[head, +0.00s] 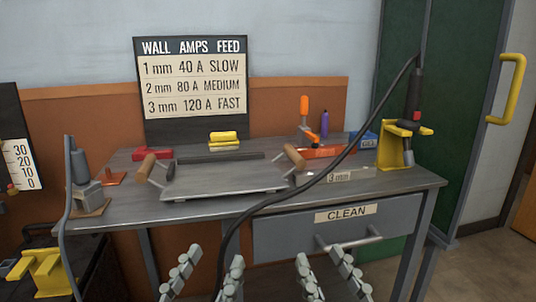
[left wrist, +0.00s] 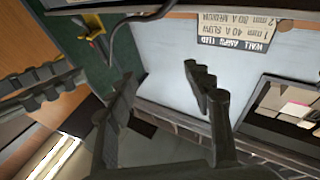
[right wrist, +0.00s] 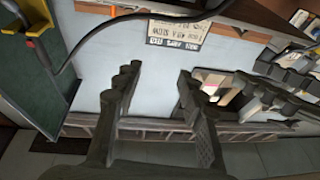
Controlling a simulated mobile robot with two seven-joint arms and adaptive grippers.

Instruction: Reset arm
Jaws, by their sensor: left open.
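My left gripper (head: 206,274) is at the bottom of the head view, in front of the workbench (head: 130,212). Its two fingers are apart with nothing between them, as the left wrist view (left wrist: 165,95) also shows. My right gripper (head: 329,275) is beside it on the right, below the drawer marked CLEAN (head: 290,238). Its fingers are also apart and empty in the right wrist view (right wrist: 158,90). Neither gripper touches anything that I can see.
A metal plate (head: 225,182) with wooden-handled parts lies on the bench. A torch (head: 415,95) hangs in a yellow holder (head: 393,145) at right; its dark cable (head: 340,163) crosses in front of the bench. A yellow stand (head: 42,272) is at lower left.

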